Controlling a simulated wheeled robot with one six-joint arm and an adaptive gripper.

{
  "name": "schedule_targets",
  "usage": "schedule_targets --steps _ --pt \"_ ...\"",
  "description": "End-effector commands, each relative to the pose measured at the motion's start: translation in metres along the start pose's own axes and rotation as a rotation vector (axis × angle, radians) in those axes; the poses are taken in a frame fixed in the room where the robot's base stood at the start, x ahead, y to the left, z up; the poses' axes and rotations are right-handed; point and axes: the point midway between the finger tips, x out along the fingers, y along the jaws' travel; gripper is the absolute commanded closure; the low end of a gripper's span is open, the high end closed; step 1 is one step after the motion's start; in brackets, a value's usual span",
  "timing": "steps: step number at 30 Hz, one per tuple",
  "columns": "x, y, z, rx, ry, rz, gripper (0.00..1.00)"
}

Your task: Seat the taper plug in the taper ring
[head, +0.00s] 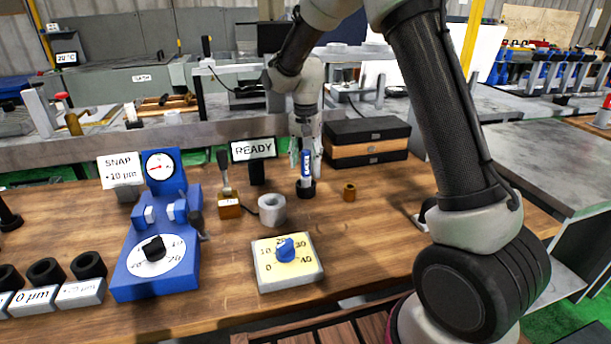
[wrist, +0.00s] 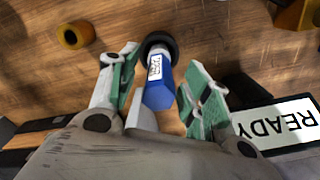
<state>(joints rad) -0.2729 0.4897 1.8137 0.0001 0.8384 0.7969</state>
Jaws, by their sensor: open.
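The taper plug (head: 306,165) has a blue handle with a white printed label and stands upright on the wooden bench. Its lower end is in or on a black round collar (head: 306,189); I cannot tell which, or whether this collar is the taper ring. The wrist view shows the plug's blue end (wrist: 158,93) pointing towards the camera, with the black collar (wrist: 159,42) beyond it. My gripper (head: 306,158) is open, pointing down, with its green-padded fingers either side of the plug. In the wrist view, gaps show between the fingers (wrist: 157,82) and the handle.
A small brass ring (head: 349,191) lies to the right and a grey ring (head: 272,211) to the front left. A READY sign (head: 254,149) and stacked cases (head: 367,141) stand close behind. A dial box (head: 287,262) and blue gauge (head: 160,240) are nearer the front.

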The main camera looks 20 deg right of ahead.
Motion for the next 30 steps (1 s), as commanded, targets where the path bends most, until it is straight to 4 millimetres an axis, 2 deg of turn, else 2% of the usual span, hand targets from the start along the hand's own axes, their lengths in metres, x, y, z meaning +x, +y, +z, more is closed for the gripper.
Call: schedule_targets --steps 1,5,12,13,21,30 --pt "0.009 0.0 0.001 0.0 -0.003 0.003 0.52" --pt "0.021 0.0 0.0 0.0 -0.001 0.001 0.52" --pt "0.024 0.0 0.0 -0.001 0.0 0.0 0.52" --pt "0.024 0.0 0.0 -0.001 0.0 0.0 0.54" --pt "0.024 0.0 0.0 -0.001 0.0 0.0 1.0" --pt "0.022 -0.001 0.0 -0.001 0.001 -0.001 1.0"
